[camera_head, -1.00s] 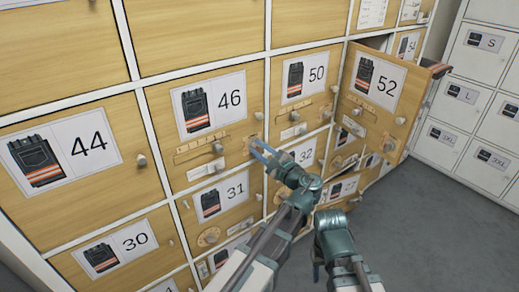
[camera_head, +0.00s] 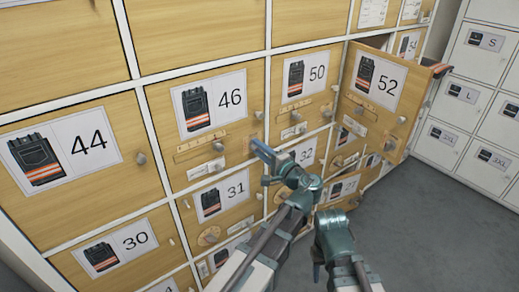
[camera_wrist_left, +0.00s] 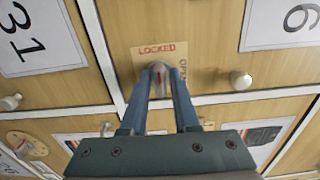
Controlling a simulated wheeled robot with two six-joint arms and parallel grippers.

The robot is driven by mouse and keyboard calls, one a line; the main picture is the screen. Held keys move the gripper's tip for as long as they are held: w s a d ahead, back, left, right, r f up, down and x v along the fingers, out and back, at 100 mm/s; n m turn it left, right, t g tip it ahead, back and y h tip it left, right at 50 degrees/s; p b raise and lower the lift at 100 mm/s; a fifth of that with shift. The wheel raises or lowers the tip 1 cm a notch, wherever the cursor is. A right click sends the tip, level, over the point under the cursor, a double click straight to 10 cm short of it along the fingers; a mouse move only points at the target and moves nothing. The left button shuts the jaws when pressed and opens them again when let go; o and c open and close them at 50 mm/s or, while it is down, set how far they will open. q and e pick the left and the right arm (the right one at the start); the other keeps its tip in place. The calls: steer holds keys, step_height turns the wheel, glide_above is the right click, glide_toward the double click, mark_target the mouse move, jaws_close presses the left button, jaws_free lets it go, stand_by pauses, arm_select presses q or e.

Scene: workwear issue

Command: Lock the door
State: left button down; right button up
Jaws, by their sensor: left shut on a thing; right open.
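Door 46 (camera_head: 165,115) is a wooden locker door with a vest picture, lying flush with its neighbours. At its lower right corner is a lock plate (camera_wrist_left: 148,55) marked LOCKED and OPEN. My left gripper (camera_head: 258,148) is at that corner. In the left wrist view, its two blue fingers (camera_wrist_left: 160,78) are shut on the grey lock knob (camera_wrist_left: 159,68). The knob's red mark points up toward the word LOCKED. The fingers partly hide the knob and the OPEN label. My right gripper (camera_head: 333,235) is low over the floor, away from the doors; its fingers are hard to make out.
Door 52 (camera_head: 357,112) stands open at the right, with an orange-striped item at its top. Doors 44 (camera_head: 110,175), 31 (camera_head: 228,180) and 50 (camera_head: 310,98) surround door 46. White lockers (camera_head: 460,118) stand at the far right. Grey floor (camera_head: 420,220) is free.

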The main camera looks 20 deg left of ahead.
stand_by(0.4)
arm_select(q)
steer(key=c, duration=0.8)
jaws_free()
steer(key=shift+s+d, duration=0.1)
arm_select(e)
steer(key=shift+d, duration=0.15)
